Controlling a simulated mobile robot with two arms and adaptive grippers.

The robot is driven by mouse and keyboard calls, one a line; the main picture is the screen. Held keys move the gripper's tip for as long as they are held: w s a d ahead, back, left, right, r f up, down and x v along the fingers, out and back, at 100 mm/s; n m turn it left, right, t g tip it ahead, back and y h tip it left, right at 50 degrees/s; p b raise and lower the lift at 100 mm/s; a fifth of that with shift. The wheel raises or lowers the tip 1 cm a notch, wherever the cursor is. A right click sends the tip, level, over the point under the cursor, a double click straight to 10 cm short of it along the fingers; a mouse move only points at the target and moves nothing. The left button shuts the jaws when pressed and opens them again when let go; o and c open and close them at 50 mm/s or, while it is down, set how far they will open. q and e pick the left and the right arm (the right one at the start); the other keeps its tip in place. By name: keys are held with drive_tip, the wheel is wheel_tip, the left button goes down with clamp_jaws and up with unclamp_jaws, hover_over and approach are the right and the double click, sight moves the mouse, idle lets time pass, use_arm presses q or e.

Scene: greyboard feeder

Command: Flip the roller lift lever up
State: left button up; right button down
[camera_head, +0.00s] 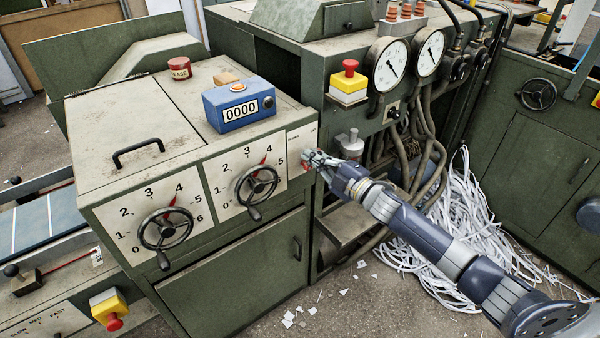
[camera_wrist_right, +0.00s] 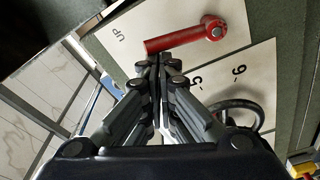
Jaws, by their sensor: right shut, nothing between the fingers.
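The roller lift lever is a short red lever (camera_wrist_right: 182,38) with a round hub on a white plate. In the right wrist view its arm reaches from the hub at the right to a free end at the left. The plate has the word UP (camera_wrist_right: 120,34) beyond that free end. My right gripper (camera_wrist_right: 158,60) is shut and empty. Its fingertips are close to the free end; I cannot tell if they touch it. In the head view the right gripper (camera_head: 312,157) is at the right edge of the cabinet front and hides most of the lever. My left gripper is not in view.
Left of the lever is a handwheel (camera_head: 257,187) on a numbered dial, with another handwheel (camera_head: 166,229) further left. A blue counter (camera_head: 239,106) stands on the cabinet top. A red and yellow stop button (camera_head: 349,82), hoses and paper strips (camera_head: 455,220) are to the right.

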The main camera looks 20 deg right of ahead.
drive_tip(key=shift+w+d+m, duration=0.15)
drive_tip(key=shift+d+m, duration=0.55)
drive_tip(key=shift+m, duration=0.5)
drive_tip(key=shift+d+f, duration=0.1)
